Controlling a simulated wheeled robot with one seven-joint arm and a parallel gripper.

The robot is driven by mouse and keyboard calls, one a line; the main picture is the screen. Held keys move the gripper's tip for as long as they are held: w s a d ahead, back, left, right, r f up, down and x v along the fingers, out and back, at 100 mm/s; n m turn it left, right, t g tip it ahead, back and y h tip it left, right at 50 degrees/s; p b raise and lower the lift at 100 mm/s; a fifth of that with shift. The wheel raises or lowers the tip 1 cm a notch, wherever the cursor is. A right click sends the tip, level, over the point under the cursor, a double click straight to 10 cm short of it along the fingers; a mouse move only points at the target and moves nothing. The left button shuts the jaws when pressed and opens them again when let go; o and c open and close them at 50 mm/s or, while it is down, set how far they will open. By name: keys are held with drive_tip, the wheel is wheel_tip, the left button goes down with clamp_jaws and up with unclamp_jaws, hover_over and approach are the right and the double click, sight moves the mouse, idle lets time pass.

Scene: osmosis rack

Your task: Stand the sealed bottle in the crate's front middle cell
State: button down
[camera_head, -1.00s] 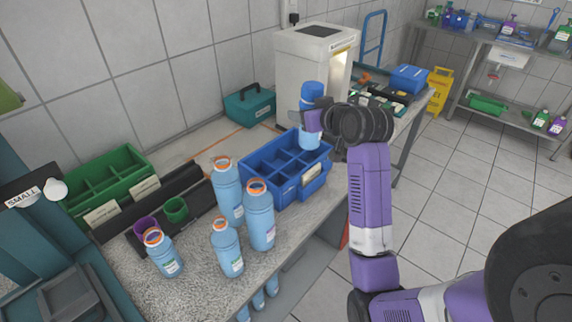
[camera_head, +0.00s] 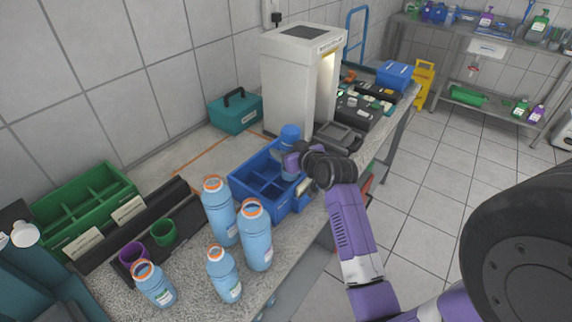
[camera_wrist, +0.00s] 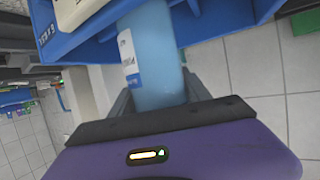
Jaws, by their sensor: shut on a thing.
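The sealed bottle (camera_head: 290,133) is blue with a blue cap. It stands nearly upright, low at the right end of the blue crate (camera_head: 264,206). My gripper (camera_head: 296,158) is shut around its body from the right. The bottle's base is hidden, so I cannot tell which cell it is over or whether it touches the crate floor. In the wrist view the bottle (camera_wrist: 150,55), with a white label, lies between my gripper's fingers (camera_wrist: 157,92), against the crate's blue rim (camera_wrist: 90,42). The crate's visible left cells look empty.
Several open blue bottles with orange rims (camera_head: 256,240) stand left of and in front of the crate. A green crate (camera_head: 80,205), purple cup (camera_head: 132,254) and green cup (camera_head: 164,232) are at left. A white machine (camera_head: 290,85) and teal toolbox (camera_head: 236,112) stand behind.

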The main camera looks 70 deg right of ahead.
drive_tip(key=shift+f, duration=3.1)
drive_tip(key=shift+f, duration=0.1)
drive_tip(key=c, duration=0.5)
unclamp_jaws()
drive_tip(key=shift+s, duration=0.1)
drive_tip(key=b+v, duration=0.1)
drive_tip(key=v, duration=1.1)
